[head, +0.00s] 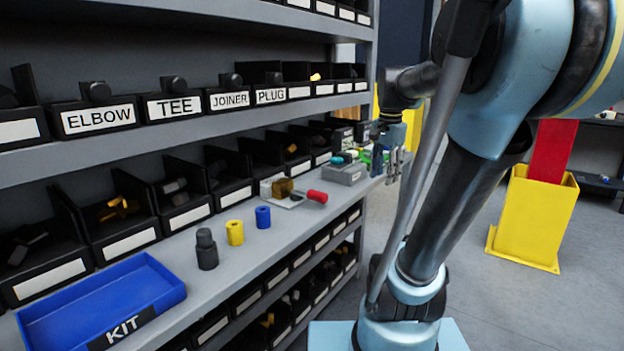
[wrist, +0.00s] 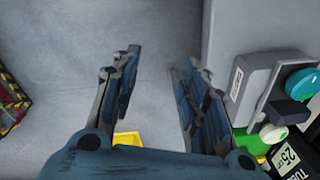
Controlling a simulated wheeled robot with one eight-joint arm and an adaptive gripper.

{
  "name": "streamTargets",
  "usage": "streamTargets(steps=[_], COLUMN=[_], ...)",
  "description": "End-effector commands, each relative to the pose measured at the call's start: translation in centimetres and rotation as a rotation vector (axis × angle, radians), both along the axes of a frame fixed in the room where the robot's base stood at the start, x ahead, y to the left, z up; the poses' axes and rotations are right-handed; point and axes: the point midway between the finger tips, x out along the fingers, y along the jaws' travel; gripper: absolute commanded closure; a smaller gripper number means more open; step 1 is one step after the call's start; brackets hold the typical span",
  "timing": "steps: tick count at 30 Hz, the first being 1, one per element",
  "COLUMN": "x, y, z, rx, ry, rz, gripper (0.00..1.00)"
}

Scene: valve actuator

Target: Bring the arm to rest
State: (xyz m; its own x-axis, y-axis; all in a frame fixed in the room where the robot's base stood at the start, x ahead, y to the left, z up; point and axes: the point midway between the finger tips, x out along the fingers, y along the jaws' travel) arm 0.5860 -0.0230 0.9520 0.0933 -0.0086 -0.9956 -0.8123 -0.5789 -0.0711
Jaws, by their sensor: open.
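My gripper (wrist: 158,68) is open, with its two fingers spread and nothing between them. In the wrist view the grey floor shows between the fingers. In the head view my gripper (head: 391,160) hangs by the far right end of the shelf, fingers pointing down. My arm stands at the right of the head view. A grey box with a teal round knob (wrist: 302,82) is right of the fingers and apart from them; the box (head: 344,172) is on the shelf in the head view.
The shelf (head: 220,220) holds a blue KIT tray (head: 98,300), a dark fitting (head: 206,250), a yellow cylinder (head: 235,232), a blue cylinder (head: 263,216) and a red-handled tool (head: 316,196). Labelled bins (head: 97,118) line it. A yellow stand (head: 532,220) is at right. Floor between is clear.

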Motion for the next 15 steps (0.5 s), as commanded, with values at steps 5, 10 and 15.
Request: streamTargets(steps=[5,10,15], x=[-4.8,-8.8,-12.4], y=[0.9,1.6,2.1], z=[-4.6,-9.2,-14.0], rx=[-0.026,-0.059,-0.094], ry=[-0.025,-0.048,-0.069], rz=[0.255,0.498,0.731], gripper=[0.59,0.59,0.59])
